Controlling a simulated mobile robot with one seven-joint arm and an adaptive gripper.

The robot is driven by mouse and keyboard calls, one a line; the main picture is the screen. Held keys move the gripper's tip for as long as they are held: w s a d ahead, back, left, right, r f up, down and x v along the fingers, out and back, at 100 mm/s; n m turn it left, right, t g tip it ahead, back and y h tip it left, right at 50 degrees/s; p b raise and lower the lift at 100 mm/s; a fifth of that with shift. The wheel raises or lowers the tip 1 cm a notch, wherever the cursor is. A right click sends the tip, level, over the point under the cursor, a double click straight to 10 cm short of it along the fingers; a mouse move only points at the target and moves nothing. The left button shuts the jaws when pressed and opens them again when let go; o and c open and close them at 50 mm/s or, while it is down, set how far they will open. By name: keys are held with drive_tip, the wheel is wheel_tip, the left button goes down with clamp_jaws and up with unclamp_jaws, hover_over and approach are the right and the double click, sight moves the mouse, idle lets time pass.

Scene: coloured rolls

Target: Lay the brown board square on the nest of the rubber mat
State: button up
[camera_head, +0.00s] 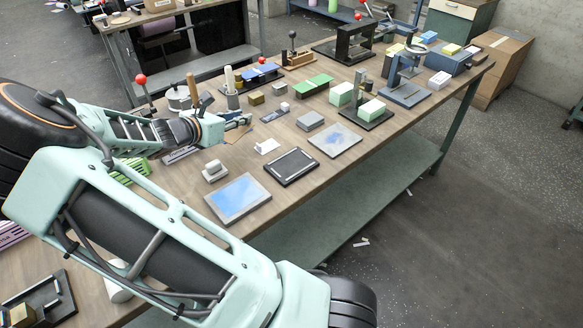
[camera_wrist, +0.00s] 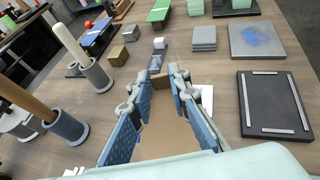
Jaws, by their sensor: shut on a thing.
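My gripper (camera_head: 240,121) is over the table's middle, shut on the brown board (camera_wrist: 168,138). In the wrist view the board shows between the two blue finger pads, with its far end near the fingertips (camera_wrist: 160,84). In the head view only a small part of the board (camera_head: 237,134) shows beside the gripper; the rest is hidden. The dark rubber mat (camera_head: 291,167) lies flat to the right of the gripper, apart from the board. It also shows in the wrist view (camera_wrist: 262,90), with pale strips along its edges around a bare dark middle, the nest.
A white card (camera_head: 267,146) lies between gripper and mat. Blue-marked grey plates (camera_head: 238,197) (camera_head: 335,140) lie on either side of the mat. A grey block (camera_head: 214,171) stands in front of the gripper. Upright cylinders (camera_wrist: 84,62) in grey holders stand to the left in the wrist view.

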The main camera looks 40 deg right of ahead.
drive_tip(key=s+d+r+m+g+h+b, duration=0.1)
drive_tip(key=d+r+m+g+b, duration=0.2)
drive_tip(key=d+r+m+g, duration=0.15)
drive_tip(key=b, duration=0.2)
hover_over(299, 159)
drive_tip(key=shift+n, duration=0.35)
drive_tip(key=f, duration=0.5)
drive_tip(key=w+f, duration=0.1)
drive_tip(key=f, duration=0.1)
drive_tip(key=shift+a+f, duration=0.3)
drive_tip(key=shift+f, duration=0.05)
drive_tip(key=shift+s+d+f, duration=0.15)
drive_tip(key=shift+s+f, duration=0.15)
drive_tip(key=f, duration=0.2)
drive_tip(key=f+b, duration=0.1)
drive_tip(key=shift+s+d+f, duration=0.15)
drive_tip(key=shift+s, duration=0.15)
drive_tip(key=shift+f, duration=0.3)
drive_tip(key=o, duration=0.8)
